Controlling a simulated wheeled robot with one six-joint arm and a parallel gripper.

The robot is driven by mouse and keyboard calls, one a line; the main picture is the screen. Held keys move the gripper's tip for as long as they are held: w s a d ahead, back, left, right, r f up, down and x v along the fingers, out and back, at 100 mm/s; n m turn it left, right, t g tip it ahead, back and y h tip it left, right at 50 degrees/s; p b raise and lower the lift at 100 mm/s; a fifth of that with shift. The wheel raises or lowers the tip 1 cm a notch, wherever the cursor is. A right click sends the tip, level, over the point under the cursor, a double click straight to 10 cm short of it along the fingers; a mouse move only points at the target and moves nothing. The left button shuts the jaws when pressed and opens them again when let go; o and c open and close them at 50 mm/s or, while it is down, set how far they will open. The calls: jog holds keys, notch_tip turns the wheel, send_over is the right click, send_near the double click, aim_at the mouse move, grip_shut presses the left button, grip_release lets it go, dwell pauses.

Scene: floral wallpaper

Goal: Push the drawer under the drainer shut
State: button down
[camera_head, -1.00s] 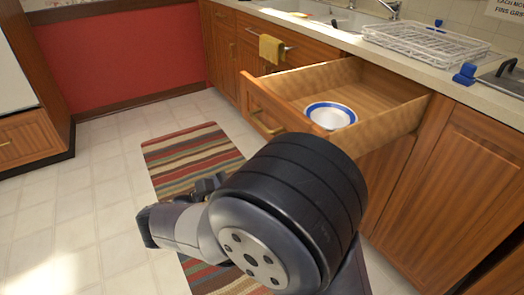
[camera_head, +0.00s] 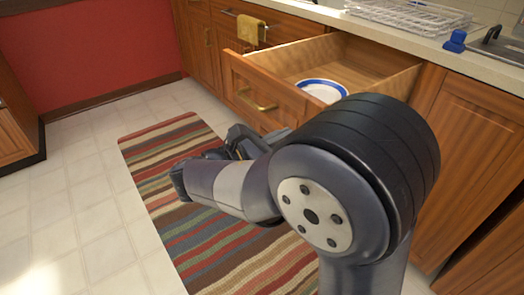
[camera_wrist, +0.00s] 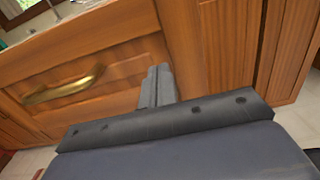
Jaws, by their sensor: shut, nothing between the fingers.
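The wooden drawer (camera_head: 262,88) under the drainer stands open, pulled well out of the cabinet. Its brass handle (camera_head: 256,103) is on the front, and a white bowl with a blue rim (camera_head: 324,88) sits inside, partly hidden by my arm. The wire drainer (camera_head: 408,14) is on the counter above. My gripper (camera_wrist: 160,82) is shut and empty. In the wrist view its fingers are in front of the right part of the drawer front (camera_wrist: 118,68), right of the handle (camera_wrist: 64,86). I cannot tell whether they touch it.
A striped rug (camera_head: 190,190) lies on the tiled floor before the cabinets. A yellow towel (camera_head: 251,29) hangs from a bar left of the drawer. A blue object (camera_head: 455,41) is on the counter. Open floor (camera_head: 75,200) lies to the left.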

jog(key=shift+x, duration=0.95)
jog(key=p+x, duration=0.7)
jog(key=x, duration=3.4)
jog(key=shift+w+d, duration=0.3)
jog(key=shift+w+d+p, duration=0.3)
jog(key=shift+w+d, duration=0.05)
jog(key=shift+d, duration=0.05)
jog(key=shift+r, duration=0.15)
jog(key=shift+d+r, duration=0.1)
